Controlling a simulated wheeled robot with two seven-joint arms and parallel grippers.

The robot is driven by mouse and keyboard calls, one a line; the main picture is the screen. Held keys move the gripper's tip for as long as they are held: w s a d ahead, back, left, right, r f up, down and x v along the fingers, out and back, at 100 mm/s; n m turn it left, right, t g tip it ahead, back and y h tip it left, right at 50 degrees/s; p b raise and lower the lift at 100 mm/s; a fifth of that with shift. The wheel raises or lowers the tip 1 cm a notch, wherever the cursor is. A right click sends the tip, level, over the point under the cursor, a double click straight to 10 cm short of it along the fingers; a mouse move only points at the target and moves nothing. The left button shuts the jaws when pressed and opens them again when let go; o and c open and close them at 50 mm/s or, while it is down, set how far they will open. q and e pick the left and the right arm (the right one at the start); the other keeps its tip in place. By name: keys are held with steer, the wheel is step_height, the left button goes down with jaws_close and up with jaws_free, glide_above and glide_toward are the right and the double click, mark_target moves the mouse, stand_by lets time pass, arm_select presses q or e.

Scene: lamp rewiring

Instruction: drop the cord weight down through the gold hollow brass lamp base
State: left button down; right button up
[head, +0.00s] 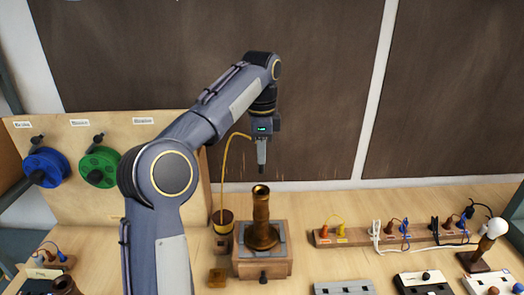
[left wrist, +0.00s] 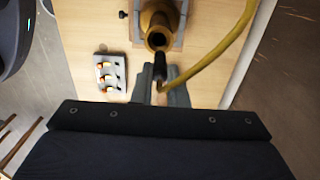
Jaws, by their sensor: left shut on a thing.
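The gold hollow brass lamp base (head: 262,213) stands upright, its open top facing up. In the left wrist view its round mouth (left wrist: 158,39) shows dark inside. My left gripper (head: 262,160) is above the mouth, shut on the small dark cord weight (head: 261,169), which points down with a gap above the mouth. In the left wrist view the weight (left wrist: 160,66) sits between the fingertips (left wrist: 160,80), its end close to the mouth's rim in the picture. A yellow cord (head: 224,172) runs from the weight to a spool or pot (head: 223,226). My right gripper is not in view.
The base stands on a wooden box (head: 248,270) with a grey top. A wooden rail with plugs (head: 355,236) and a bulb lamp (head: 484,245) stand to the right. A board with blue (head: 45,167) and green reels (head: 98,167) is at left. Power strips (head: 343,288) lie in front.

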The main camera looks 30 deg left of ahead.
mark_target(261, 166)
arm_select(q)
steer(key=shift+s+f, duration=0.2)
steer(key=shift+f, duration=0.25)
steer(key=shift+w+f, duration=0.1)
steer(key=shift+f, duration=1.65)
steer(key=shift+f+b, duration=0.95)
steer(key=shift+f, duration=0.65)
steer(key=c, duration=1.3)
jaws_free()
steer(key=shift+c, duration=0.2)
